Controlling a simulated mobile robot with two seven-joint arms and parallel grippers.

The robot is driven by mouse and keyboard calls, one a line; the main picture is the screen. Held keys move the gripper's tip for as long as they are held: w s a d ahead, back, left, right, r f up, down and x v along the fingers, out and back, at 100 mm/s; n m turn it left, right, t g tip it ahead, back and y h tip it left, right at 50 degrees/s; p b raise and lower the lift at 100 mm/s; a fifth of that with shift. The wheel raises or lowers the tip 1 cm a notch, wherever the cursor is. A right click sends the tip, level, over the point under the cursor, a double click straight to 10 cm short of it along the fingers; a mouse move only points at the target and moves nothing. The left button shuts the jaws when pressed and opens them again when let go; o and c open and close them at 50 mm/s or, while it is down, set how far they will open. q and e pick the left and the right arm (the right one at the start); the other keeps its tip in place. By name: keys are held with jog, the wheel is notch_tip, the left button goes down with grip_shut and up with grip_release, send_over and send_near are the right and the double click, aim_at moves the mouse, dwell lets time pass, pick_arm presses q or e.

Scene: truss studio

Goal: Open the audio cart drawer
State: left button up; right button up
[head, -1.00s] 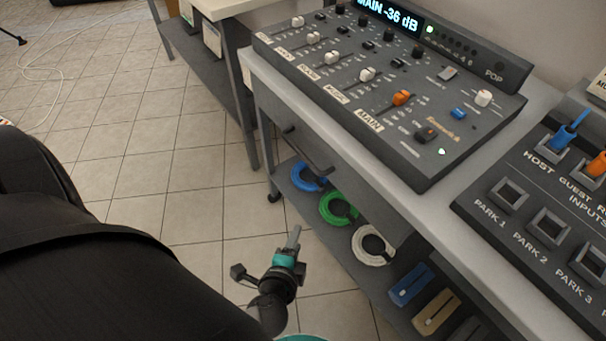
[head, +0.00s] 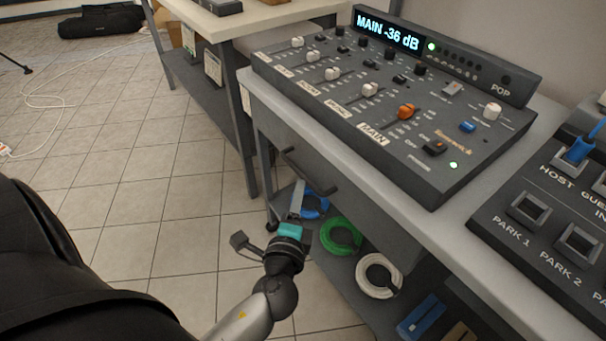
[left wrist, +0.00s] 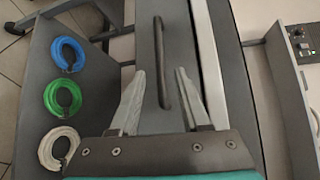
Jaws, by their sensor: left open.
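The audio cart (head: 385,225) has a grey drawer (head: 352,198) under its top, with a dark bar handle (head: 309,170). The drawer front looks flush with the cart. In the left wrist view the handle (left wrist: 161,62) runs lengthwise, its near end between my fingertips. My left gripper (head: 297,200) is open in front of the drawer, below the handle in the head view. In the left wrist view the left gripper (left wrist: 160,88) has a finger on each side of the handle's near end, with nothing held. My right gripper is in neither view.
A mixer (head: 390,100) and a patch box (head: 560,210) stand on the cart top. Blue (head: 312,204), green (head: 341,236) and white (head: 378,276) cable coils lie on the lower shelf. Another table (head: 250,18) stands behind. The tiled floor at left is mostly clear.

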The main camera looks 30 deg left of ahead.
aim_at(303, 173)
pick_arm(q)
jog(key=x, duration=0.6)
jog(key=shift+w+a+b, duration=0.1)
jog(key=shift+w+b, duration=0.15)
jog(key=shift+b, duration=0.05)
jog(key=shift+w+a+f, duration=0.1)
jog(key=shift+w+a, duration=0.15)
jog(key=shift+w, duration=0.3)
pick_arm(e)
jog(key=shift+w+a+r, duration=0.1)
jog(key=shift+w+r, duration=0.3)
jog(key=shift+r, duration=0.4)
pick_arm(q)
grip_shut()
